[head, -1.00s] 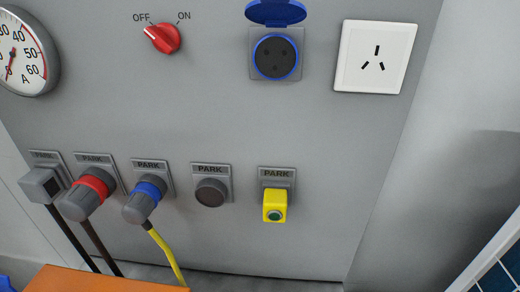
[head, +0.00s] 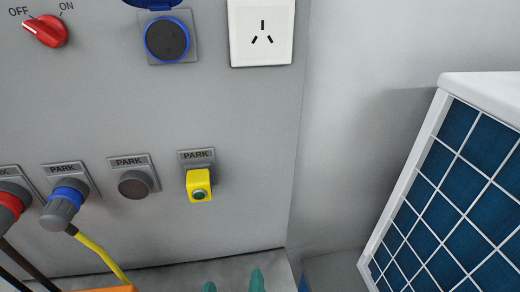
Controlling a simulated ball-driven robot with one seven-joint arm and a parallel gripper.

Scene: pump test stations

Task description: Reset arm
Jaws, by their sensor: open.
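My gripper (head: 233,284) shows at the bottom edge of the head view, with only its two teal fingertips in sight. The fingertips stand apart with nothing seen between them. It is below the panel, under the yellow block with a green button (head: 199,186) on a PARK holder. The rest of my arm is out of view.
A blue-tiled unit (head: 450,190) stands at right.

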